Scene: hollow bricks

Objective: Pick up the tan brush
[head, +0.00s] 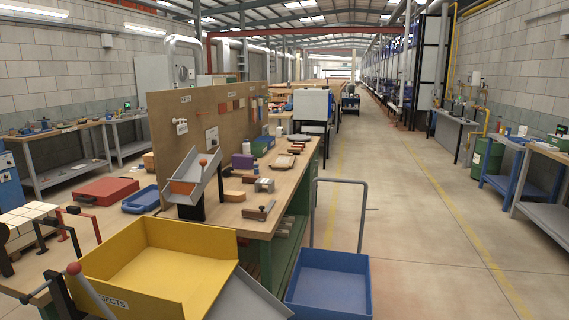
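No tan brush can be told for certain in the head view. On the wooden workbench (290,178) lie several small tools and blocks. A brown and grey tool (258,212) lies near the bench's front edge. A tan-orange block (235,196) lies farther left, and a grey and tan piece (264,185) lies just behind. They are too small to tell whether one is a brush. Neither of my grippers is in view.
A yellow bin (160,262) marked as rejects stands in front, with a grey chute (240,298) beside it. A blue cart (328,284) with a tall handle stands right of the bench. The aisle floor (425,240) farther right is clear.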

